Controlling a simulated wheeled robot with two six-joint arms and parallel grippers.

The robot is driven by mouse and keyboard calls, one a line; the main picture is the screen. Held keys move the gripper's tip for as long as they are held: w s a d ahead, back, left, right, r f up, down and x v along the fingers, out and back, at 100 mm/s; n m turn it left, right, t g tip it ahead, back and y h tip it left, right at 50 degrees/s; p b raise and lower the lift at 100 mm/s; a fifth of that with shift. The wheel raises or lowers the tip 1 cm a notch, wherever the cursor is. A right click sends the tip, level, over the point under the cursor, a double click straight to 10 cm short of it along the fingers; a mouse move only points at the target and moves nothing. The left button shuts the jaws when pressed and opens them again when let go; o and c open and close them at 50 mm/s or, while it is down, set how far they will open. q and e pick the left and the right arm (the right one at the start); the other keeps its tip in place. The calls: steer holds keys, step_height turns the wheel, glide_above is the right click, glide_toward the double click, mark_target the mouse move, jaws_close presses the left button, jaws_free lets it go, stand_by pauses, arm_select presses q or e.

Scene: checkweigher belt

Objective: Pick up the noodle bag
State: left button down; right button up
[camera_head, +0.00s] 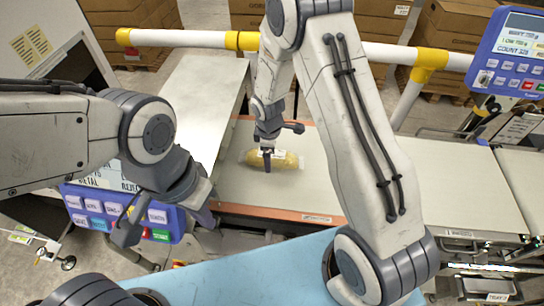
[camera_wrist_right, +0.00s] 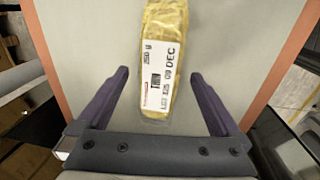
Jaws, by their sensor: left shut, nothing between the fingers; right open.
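The noodle bag (camera_head: 285,161), a yellow-gold clear-ended pack with a white printed label, lies flat on the grey belt section in the middle of the head view. In the right wrist view the bag (camera_wrist_right: 165,60) lies lengthwise ahead, its near end between the two fingers. My right gripper (camera_head: 267,162) points down over the bag in the head view and is open. In the wrist view the right gripper (camera_wrist_right: 160,73) has one finger on each side of the bag, with gaps. My left gripper (camera_head: 204,215) is shut and empty, in front of the belt at left.
A blue control panel (camera_head: 90,208) stands near my left arm; another display (camera_head: 515,55) is at top right. A white rail with yellow joints (camera_head: 190,39) crosses behind the belt. The right-hand belt (camera_head: 455,190) is clear.

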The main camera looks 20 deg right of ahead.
steer(key=shift+f, duration=0.65)
jaws_close()
steer(key=shift+w+r, duration=0.1)
steer(key=shift+r, duration=0.55)
step_height(320, 180, up, 3)
steer(key=shift+f+b, duration=0.2)
steer(key=shift+b, duration=0.2)
steer(key=s+d+r+b, duration=0.2)
steer(key=s+d+r, duration=0.2)
steer(key=s+r, duration=0.3)
steer(key=s, duration=0.4)
steer(key=shift+d, duration=0.2)
